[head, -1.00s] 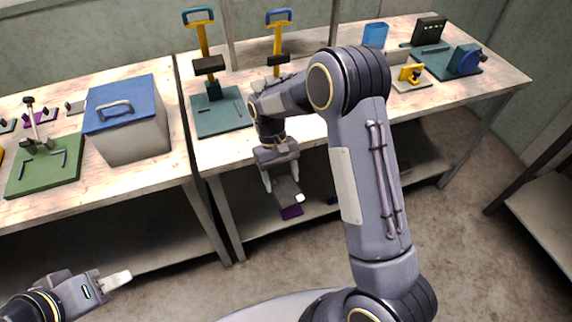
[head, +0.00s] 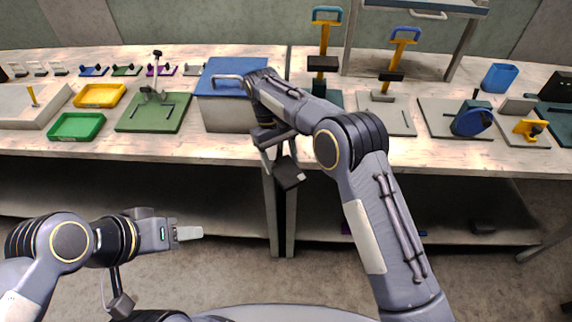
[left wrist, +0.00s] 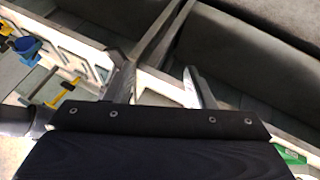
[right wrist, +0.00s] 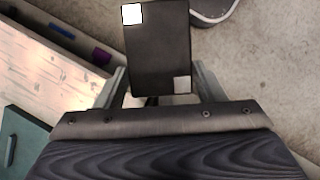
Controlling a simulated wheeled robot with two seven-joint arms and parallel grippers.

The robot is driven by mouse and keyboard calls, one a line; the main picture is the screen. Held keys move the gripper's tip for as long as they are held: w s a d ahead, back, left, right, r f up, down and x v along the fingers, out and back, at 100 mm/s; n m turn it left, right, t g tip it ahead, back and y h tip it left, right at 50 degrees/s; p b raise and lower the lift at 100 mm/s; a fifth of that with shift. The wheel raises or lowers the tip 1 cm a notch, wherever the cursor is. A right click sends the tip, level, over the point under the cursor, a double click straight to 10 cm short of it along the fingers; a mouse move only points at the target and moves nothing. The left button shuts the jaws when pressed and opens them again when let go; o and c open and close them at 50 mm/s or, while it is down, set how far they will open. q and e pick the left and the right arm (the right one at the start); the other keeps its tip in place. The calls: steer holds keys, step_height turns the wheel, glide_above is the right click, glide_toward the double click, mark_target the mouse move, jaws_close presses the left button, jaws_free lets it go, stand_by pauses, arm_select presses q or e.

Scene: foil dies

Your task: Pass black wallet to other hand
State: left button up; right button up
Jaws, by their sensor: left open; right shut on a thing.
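The black wallet (head: 289,173) is a flat dark rectangle in front of the bench edge in the head view. My right gripper (head: 277,154) is shut on it. In the right wrist view the wallet (right wrist: 157,50) sticks out beyond the fingers and shows pale squares at two corners. My left gripper (head: 188,233) is lower and to the left in the head view, apart from the wallet. It is open and empty, its fingers spread in the left wrist view (left wrist: 163,88). The wallet cannot be made out in the left wrist view.
A grey box with a blue lid (head: 232,88) stands on the bench behind my right gripper. Green (head: 77,126) and yellow (head: 100,95) trays and a green fixture (head: 153,115) are to its left. Several press fixtures are to its right. The space between my grippers is free.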

arm_select(q)
steer(key=shift+o, duration=1.2)
steer(key=shift+w+d+f, duration=0.1)
steer(key=shift+w+d, duration=0.05)
steer(key=shift+d, duration=0.15)
arm_select(e)
steer(key=shift+a+r, duration=0.1)
arm_select(q)
steer(key=o, duration=0.7)
steer(key=w+d+n+h, duration=0.1)
steer(key=d+n, duration=0.1)
steer(key=w+d+f+n+g+h, duration=0.1)
steer(key=w+d+h, duration=0.1)
steer(key=shift+w+n+g, duration=0.25)
steer(key=shift+n+g, duration=0.05)
steer(key=shift+n, duration=0.1)
steer(key=shift+o, duration=0.6)
steer(key=w+d+f+n+h, duration=0.2)
steer(key=w+d+n+h, duration=0.1)
steer(key=w+n, duration=0.2)
steer(key=shift+w+d+n, duration=0.15)
steer(key=shift+w+n, duration=0.2)
steer(key=shift+n, duration=0.05)
steer(key=n+t+h, duration=0.2)
steer(key=n+t, duration=0.2)
steer(key=n, duration=0.9)
glide_toward(287, 171)
steer(key=x, duration=0.8)
steer(key=shift+w+d+f, duration=0.1)
steer(key=shift+d, duration=0.15)
